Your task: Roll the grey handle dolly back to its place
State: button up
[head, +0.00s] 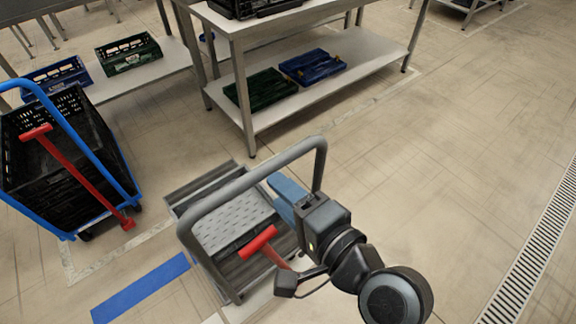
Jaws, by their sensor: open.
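The grey handle dolly (232,222) stands on the floor at the lower middle of the head view, its slatted deck bare apart from a ribbed grey plate. Its grey push handle (252,176) arches over the deck. My gripper (284,192) has blue fingers and is open, close to the handle's bar on the right side. I cannot tell whether the fingers touch the bar. A red T-shaped handle (258,243) shows at the dolly's near side, its lower part partly hidden by my arm.
A blue-handled dolly (128,190) with black crates and a red T-handle stands at the left. A steel table (340,72) with crates on its lower shelf stands behind. Blue floor tape (140,288) lies at lower left. A drain grate (540,240) runs along the right; floor between is clear.

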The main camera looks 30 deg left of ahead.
aim_at(259, 174)
jog(key=x, duration=0.7)
jog(key=shift+w+a+f, duration=0.1)
jog(key=shift+w+a, duration=0.05)
jog(key=shift+a, duration=0.1)
grip_shut()
dwell(0.4)
